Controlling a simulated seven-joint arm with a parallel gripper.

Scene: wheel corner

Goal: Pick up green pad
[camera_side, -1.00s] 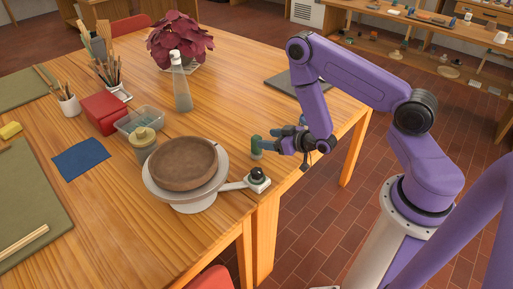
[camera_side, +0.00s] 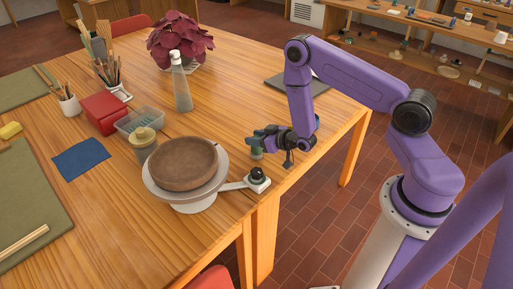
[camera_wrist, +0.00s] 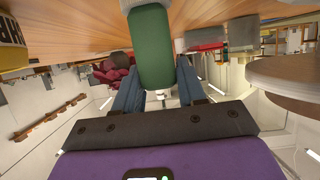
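The green pad is a small upright green piece near the table's right edge. In the side view my gripper partly covers it, and a bit of it (camera_side: 257,153) shows below the fingers. In the wrist view the green pad (camera_wrist: 151,45) is large, rounded and close, at the top centre. My gripper (camera_side: 259,138) reaches in from the right, low over the table. In the wrist view its two blue-grey fingers (camera_wrist: 158,84) stand apart, one toward each side of the pad. The pad hides part of the fingertips, and I cannot tell whether they touch it.
A brown clay bowl (camera_side: 183,164) sits on a pale turntable (camera_side: 155,195) just left of my gripper. Its arm with a black knob (camera_side: 257,176) lies close below. A spray bottle (camera_side: 180,85) stands farther back. Bare wood (camera_side: 230,100) lies behind my gripper.

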